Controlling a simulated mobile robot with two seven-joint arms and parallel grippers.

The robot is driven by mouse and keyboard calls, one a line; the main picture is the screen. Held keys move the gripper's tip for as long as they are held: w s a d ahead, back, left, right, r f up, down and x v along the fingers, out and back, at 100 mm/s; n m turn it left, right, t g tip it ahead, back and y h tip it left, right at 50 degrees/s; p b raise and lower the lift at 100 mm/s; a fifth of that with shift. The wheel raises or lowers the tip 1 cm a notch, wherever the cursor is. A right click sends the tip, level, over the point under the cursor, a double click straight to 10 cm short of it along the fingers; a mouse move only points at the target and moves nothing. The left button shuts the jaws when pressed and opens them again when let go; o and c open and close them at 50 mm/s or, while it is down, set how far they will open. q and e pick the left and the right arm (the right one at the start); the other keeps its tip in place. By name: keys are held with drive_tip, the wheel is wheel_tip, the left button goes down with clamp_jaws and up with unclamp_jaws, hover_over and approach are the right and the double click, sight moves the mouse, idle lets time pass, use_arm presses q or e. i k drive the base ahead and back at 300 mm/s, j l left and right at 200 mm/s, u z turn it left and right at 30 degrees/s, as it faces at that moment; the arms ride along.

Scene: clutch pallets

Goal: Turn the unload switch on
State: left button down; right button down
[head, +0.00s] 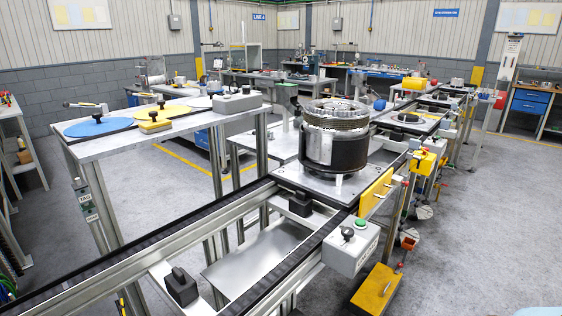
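A light grey control box (351,250) is mounted on the near right side of the conveyor frame. It has a black knob (347,233) and a green button (361,223) on top, and a label on its front too small to read. I cannot tell from the label whether this is the unload switch, or read the knob's setting. Another grey box (237,104) with a dark knob sits on the metal table at the left. Neither of my grippers shows clearly in the head view.
A pallet plate (300,180) on the conveyor (150,246) carries a large dark cylindrical clutch drum (335,142). A yellow plate (375,193) stands beside it. A yellow pedal-like block (376,291) is low beside the control box. Open floor (490,220) lies to the right.

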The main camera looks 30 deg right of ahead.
sight(348, 233)
drive_tip(key=z, duration=1.45)
drive_tip(key=k+z, duration=0.15)
drive_tip(key=z, duration=0.2)
